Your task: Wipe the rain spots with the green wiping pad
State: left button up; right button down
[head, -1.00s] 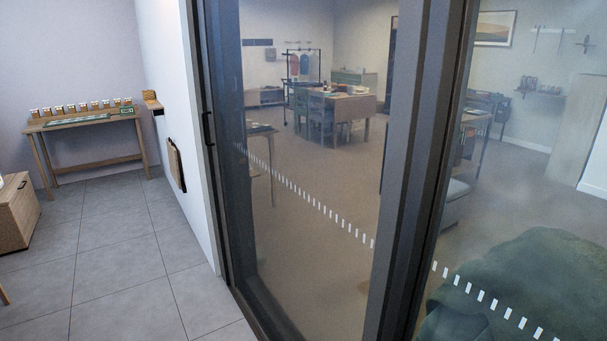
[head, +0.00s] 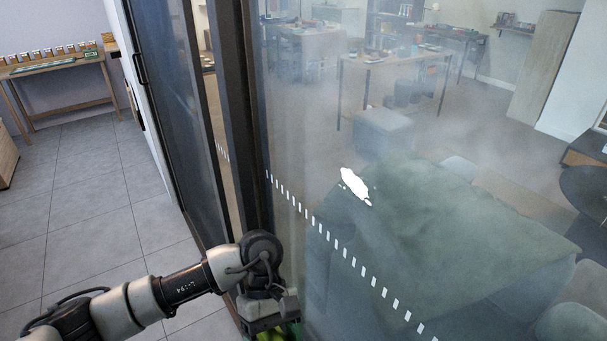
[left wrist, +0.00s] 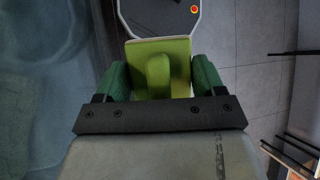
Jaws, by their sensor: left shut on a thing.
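The green wiping pad (left wrist: 178,50) is in the left wrist view, its raised grip between the two green fingers of my left gripper (left wrist: 159,76). That gripper is shut on the grip. In the head view my left gripper (head: 268,322) is at the bottom, close to the glass and its dark frame, with only a bit of green showing under it. A white irregular splotch with small specks (head: 355,186) is on the glass pane (head: 310,110), above and right of the gripper. I cannot tell whether it is the rain spots. My right gripper is not in view.
A row of white dashes (head: 337,241) crosses the pane. Through the hazy glass I see a green cover (head: 430,215), tables and a grey stool (head: 384,133). A wooden table (head: 60,69) with small pots stands far left. The tiled floor (head: 95,190) there is clear.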

pick_arm(q)
jog(key=w+d+r+n+t+h+p, duration=0.3)
jog(key=d+r+n+t+h, duration=0.15)
jog(key=r+n+h, duration=0.45)
jog(key=w+d+r+n+t+h+p, duration=0.3)
jog(key=d+r+n+t+h+p, duration=0.15)
jog(key=r+n, duration=0.4)
jog(key=n+t+y+p, duration=0.3)
jog(key=n+t+p, duration=0.1)
jog(key=n+t, duration=1)
send_near(337, 164)
jog(key=a+m+t, duration=0.1)
jog(key=a, duration=0.1)
jog(key=shift+h, duration=0.25)
jog(key=w+d, duration=0.2)
jog(key=d, duration=0.1)
jog(key=w+d, duration=0.1)
jog(key=shift+w+d+r, duration=0.25)
jog(key=shift+w, duration=0.15)
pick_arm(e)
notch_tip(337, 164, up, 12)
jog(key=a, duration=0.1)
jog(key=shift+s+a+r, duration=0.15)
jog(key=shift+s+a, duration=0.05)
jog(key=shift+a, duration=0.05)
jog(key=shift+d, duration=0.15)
pick_arm(q)
jog(key=shift+w+d, duration=0.55)
jog(key=shift+d, duration=0.2)
